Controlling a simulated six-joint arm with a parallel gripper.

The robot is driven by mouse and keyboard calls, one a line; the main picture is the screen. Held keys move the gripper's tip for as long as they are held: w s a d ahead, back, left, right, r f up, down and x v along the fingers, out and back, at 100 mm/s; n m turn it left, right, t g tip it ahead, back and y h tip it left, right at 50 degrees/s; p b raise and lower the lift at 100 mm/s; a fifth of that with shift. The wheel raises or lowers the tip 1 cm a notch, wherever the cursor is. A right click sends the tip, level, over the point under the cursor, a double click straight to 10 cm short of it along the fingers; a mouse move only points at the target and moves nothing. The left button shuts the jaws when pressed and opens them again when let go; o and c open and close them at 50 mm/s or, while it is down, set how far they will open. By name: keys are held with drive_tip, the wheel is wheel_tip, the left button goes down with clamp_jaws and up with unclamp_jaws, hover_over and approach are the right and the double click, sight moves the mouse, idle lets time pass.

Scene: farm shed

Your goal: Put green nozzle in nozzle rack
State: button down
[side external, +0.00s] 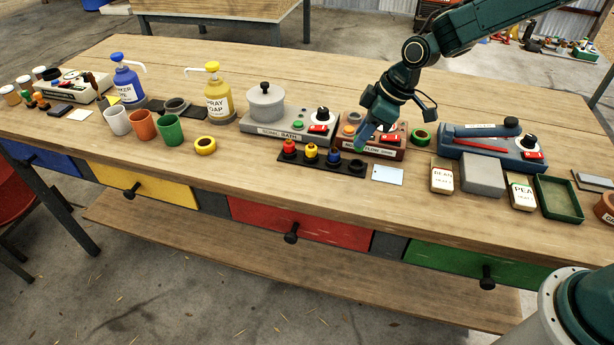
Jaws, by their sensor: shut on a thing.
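The nozzle rack (322,165) is a low black strip near the middle of the bench. It holds a red nozzle (289,147), a yellow nozzle (311,152) and a blue nozzle (334,156). Its right end, with a dark round spot, has no nozzle on it. My gripper (360,143) points down just above and behind that right end. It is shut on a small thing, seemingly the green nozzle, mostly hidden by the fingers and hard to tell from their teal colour.
A brown flow device (383,152) stands close behind my gripper. The grey sonic bath (270,132) is to the left, a blue sealer-like device (487,150) to the right. A pale card (388,175) lies right of the rack. The bench front before the rack is clear.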

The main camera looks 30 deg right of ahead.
sight(362, 150)
drive_tip(key=shift+f, duration=2.3)
drive_tip(key=shift+f, duration=0.3)
idle(0.7)
drive_tip(key=c, duration=0.6)
unclamp_jaws()
drive_tip(key=shift+o, duration=0.2)
drive_tip(key=shift+r, duration=0.1)
drive_tip(key=shift+r, duration=3.9)
drive_tip(key=shift+r, duration=0.1)
